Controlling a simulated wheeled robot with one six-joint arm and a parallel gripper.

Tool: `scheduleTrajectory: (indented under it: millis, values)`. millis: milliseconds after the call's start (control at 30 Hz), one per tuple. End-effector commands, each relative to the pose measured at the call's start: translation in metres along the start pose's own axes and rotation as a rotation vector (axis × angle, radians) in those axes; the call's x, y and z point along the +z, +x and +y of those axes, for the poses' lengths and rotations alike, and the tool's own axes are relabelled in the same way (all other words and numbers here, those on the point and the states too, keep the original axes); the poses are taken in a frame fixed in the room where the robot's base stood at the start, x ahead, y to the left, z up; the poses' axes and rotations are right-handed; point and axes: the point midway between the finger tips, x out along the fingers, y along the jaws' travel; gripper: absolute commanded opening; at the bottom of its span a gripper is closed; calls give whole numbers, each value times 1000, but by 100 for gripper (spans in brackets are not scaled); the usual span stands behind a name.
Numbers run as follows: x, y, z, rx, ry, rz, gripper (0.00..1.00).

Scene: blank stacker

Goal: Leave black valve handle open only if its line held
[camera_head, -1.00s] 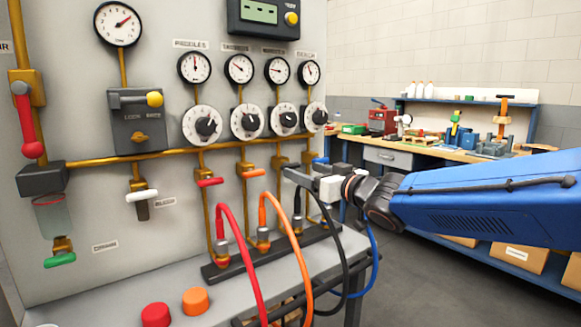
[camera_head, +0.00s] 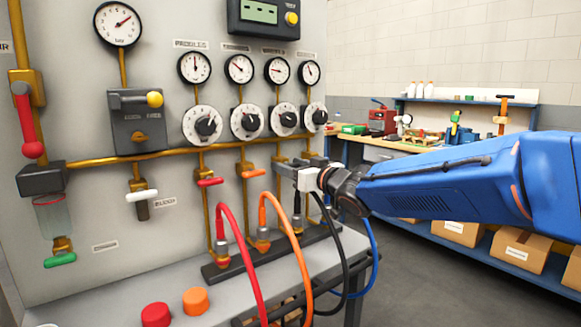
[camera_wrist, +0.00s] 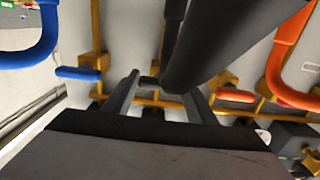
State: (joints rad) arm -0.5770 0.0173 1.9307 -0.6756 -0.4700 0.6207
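The black valve handle (camera_wrist: 149,82) shows in the wrist view as a short dark bar lying crosswise to its pipe; in the head view my gripper hides it. My gripper (camera_head: 285,168) is in front of the third line's valve. In the wrist view its two grey fingers (camera_wrist: 163,100) stand apart, with the handle near the left fingertip; I cannot tell whether they touch. The thick black hose (camera_wrist: 215,45) crosses close above the fingers. The third gauge (camera_head: 278,70) has its needle pointing left, slightly up. Its regulator knob (camera_head: 285,119) is below.
The red handle (camera_head: 210,182) and orange handle (camera_head: 253,173) lie crosswise on the neighbouring lines; the blue handle (camera_wrist: 78,74) does too. The red hose (camera_head: 237,245), orange hose (camera_head: 300,250) and blue hose (camera_head: 372,260) arch nearby.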

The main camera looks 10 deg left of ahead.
Motion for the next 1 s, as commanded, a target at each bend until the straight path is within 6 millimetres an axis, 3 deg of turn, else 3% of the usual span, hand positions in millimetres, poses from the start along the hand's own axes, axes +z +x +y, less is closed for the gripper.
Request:
scheduleTrajectory:
  millis: [33,100,567,1000]
  values:
    - [0,0,0,0,0,0,38]
    - [0,0,0,0,0,0,26]
    - [0,0,0,0,-93,0,26]
    - [1,0,-2,0,-469,-1,26]
